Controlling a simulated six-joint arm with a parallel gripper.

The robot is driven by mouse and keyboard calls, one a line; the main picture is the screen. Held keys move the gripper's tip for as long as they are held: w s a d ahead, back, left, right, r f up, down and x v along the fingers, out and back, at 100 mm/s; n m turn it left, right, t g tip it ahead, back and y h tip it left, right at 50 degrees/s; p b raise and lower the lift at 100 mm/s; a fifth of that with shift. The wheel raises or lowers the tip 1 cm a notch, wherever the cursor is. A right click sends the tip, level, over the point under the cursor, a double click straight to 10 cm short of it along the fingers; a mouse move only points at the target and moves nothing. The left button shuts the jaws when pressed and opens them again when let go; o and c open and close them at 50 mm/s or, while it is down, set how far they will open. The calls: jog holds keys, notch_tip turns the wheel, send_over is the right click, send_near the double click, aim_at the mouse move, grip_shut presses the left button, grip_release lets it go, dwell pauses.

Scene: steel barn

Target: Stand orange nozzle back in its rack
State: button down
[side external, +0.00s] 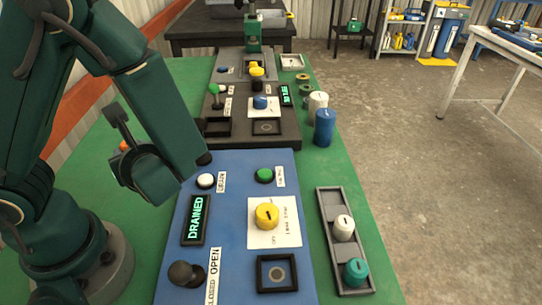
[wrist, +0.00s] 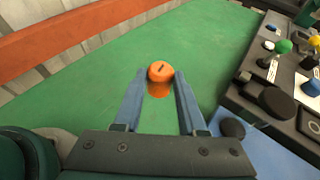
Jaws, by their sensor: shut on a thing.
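The orange nozzle (wrist: 160,86) is between my two blue fingertips in the wrist view, its round marked top facing the camera. My gripper (wrist: 160,92) is shut on it, over the green table. In the side view only a small orange patch (side external: 124,146) shows behind my arm, and my fingers are hidden there. A grey rack (side external: 325,198) lies at the right of the blue panel in the side view. It holds a white nozzle (side external: 343,227) and a teal nozzle (side external: 355,271); its far end is empty. I cannot tell the nozzle's height above the table.
The blue panel (side external: 235,170), with a yellow knob (side external: 267,215), buttons and a black lever (side external: 182,273), lies between my arm and the rack. Dark panels stand beyond it. Blue (side external: 324,127) and white cylinders stand beyond the rack. The green table is clear around the orange nozzle.

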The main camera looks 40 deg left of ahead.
jog(key=shift+w+d+f+m+t+h, duration=0.1)
jog(key=shift+w+f+m+t, duration=0.25)
jog(key=shift+f, duration=0.95)
jog(key=shift+w+d+f+m+t+h, duration=0.1)
jog(key=shift+w+f+m+t, duration=0.25)
jog(key=shift+f, duration=0.9)
jog(key=shift+w+d+f+m+t+h, duration=0.15)
jog(key=shift+f+m+t, duration=0.25)
jog(key=shift+f, duration=0.9)
jog(key=shift+a+f, duration=0.1)
jog(key=shift+c, duration=2.4)
grip_release()
